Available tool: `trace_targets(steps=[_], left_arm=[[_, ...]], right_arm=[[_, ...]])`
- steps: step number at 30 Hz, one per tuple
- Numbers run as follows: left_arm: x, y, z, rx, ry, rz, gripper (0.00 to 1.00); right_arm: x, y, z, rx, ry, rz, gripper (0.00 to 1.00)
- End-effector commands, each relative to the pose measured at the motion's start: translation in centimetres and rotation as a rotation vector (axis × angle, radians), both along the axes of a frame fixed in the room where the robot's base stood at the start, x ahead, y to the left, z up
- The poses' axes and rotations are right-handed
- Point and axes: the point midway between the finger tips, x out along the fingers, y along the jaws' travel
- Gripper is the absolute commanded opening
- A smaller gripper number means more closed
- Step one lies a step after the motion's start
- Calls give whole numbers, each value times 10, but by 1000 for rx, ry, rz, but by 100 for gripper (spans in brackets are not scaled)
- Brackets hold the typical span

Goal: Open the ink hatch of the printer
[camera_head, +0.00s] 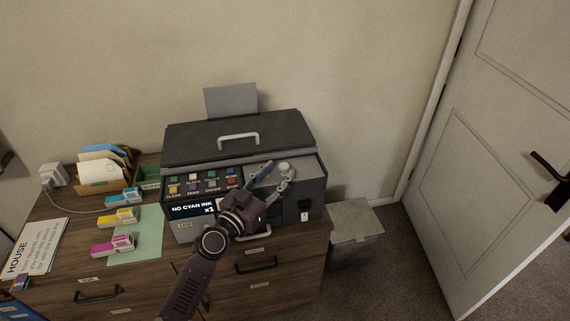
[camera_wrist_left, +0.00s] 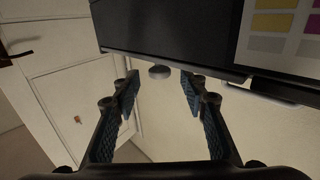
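The dark printer (camera_head: 240,140) stands on the wooden cabinet, its display reading "NO CYAN INK x1". A grey panel (camera_head: 307,170), apparently the ink hatch, lies flat at the right of its top, by the buttons. A round pale knob (camera_head: 284,166) sits on this panel. My left gripper (camera_head: 278,171) is open over the panel, its fingertips close to the knob. In the left wrist view the knob (camera_wrist_left: 160,72) shows ahead of the gap between the open, empty fingers (camera_wrist_left: 160,92). I cannot tell whether they touch it. My right gripper is not in view.
Cyan (camera_head: 124,196), yellow (camera_head: 118,217) and magenta (camera_head: 114,244) cartridges lie left of the printer, near a green sheet (camera_head: 147,250). A bin (camera_head: 355,235) stands on the floor to the right, near a white door (camera_head: 510,140). The printer's big lid has a pale handle (camera_head: 238,137).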

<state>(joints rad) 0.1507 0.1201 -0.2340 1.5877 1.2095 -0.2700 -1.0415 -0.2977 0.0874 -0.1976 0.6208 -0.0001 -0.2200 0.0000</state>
Motion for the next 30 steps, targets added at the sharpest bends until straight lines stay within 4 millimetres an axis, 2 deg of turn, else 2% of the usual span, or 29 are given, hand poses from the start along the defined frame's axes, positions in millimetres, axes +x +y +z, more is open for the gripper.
trace_targets(steps=[1,5,8,15,18,27,29,30], left_arm=[[8,-5,2,-4,0,-1,40],[22,-12,0,-2,0,0,40],[29,-15,0,-1,0,0,40],[32,-17,0,0,1,0,40],[32,-17,0,0,1,0,40],[32,-17,0,0,1,0,7],[32,-17,0,0,0,0,0],[32,-17,0,0,1,0,0]], right_arm=[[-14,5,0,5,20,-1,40],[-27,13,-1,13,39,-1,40],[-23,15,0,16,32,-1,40],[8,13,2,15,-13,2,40],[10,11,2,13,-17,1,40],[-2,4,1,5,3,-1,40],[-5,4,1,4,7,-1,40],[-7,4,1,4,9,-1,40]])
